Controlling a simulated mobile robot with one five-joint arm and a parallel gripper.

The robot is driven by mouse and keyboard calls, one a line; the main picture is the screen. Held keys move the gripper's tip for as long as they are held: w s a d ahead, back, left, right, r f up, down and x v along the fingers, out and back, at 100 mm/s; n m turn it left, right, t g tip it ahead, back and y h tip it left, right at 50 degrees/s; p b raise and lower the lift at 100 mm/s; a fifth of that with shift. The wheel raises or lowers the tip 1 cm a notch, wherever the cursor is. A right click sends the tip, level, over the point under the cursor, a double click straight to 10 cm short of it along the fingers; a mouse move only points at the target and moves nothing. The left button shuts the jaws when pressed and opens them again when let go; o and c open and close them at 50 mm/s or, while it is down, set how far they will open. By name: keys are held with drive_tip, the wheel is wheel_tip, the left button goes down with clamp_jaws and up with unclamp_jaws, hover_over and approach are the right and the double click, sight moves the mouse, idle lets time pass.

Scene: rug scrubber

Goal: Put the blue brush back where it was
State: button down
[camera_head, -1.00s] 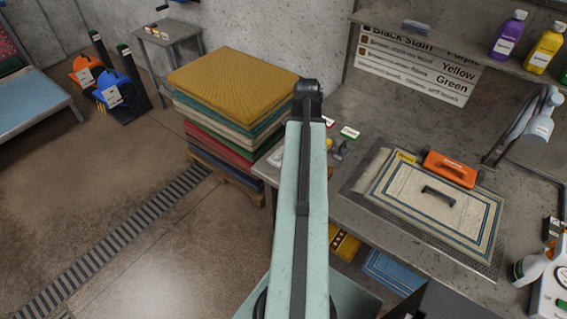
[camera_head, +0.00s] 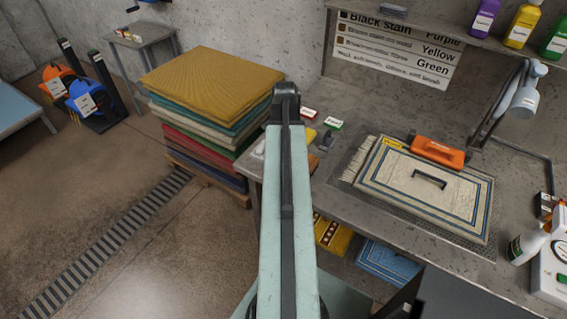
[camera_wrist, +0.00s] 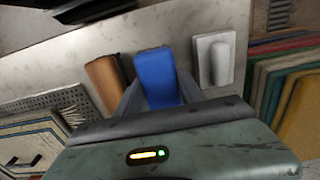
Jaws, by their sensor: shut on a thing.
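The blue brush (camera_wrist: 156,75) is between the two fingers of my gripper (camera_wrist: 160,95) in the wrist view, and my gripper is shut on it. Its block stands out beyond the fingertips, over the pale tabletop. I cannot tell whether it touches the table. A brown-orange block (camera_wrist: 103,84) lies just left of it and a white brush-like block (camera_wrist: 213,60) lies to its right, with a gap. In the head view my arm hides the gripper and the blue brush.
A stack of folded rugs (camera_head: 210,85) stands left of the bench. Bottles stand on the shelf above.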

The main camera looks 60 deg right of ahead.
wheel_tip(320, 180, down, 4)
drive_tip(key=b, duration=0.4)
drive_tip(key=shift+r+p, duration=0.3)
drive_tip(key=shift+f, duration=0.2)
drive_tip(key=c, duration=0.7)
unclamp_jaws()
drive_tip(key=shift+r, duration=0.15)
wheel_tip(320, 180, up, 12)
drive_tip(key=p, duration=1.2)
drive_tip(key=shift+r, duration=0.15)
